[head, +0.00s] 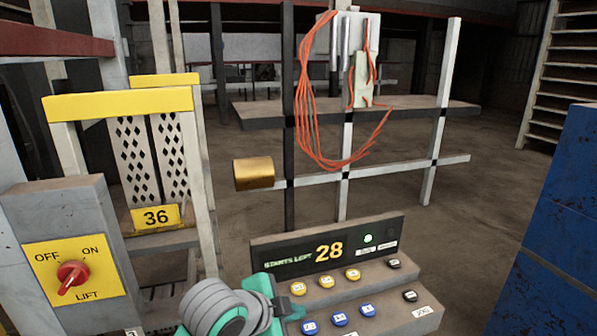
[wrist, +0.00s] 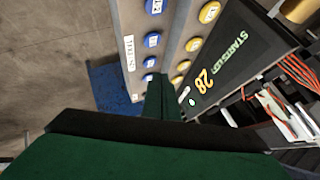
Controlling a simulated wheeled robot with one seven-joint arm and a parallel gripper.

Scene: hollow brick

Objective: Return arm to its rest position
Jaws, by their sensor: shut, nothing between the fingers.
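My gripper (wrist: 161,97) shows in the wrist view as a narrow dark green pair of fingers, shut with nothing between them. It points toward the control panel's button rows. In the head view my teal gripper (head: 292,312) and grey arm are at the bottom, in front of the panel's left part. The control panel (head: 330,245) has a black display reading "STARTS LEFT 28" with a lit green light. Below it are yellow buttons (head: 326,282), blue buttons (head: 339,319) and black buttons. Whether the fingers touch the panel cannot be told.
At left stands a grey switch box (head: 72,260) with a red knob (head: 72,273), marked OFF, ON and LIFT. Behind it is a yellow-topped frame (head: 120,104) with a "36" plate. A metal grid (head: 400,165) with orange cables stands behind the panel. A blue block (head: 560,230) is at right.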

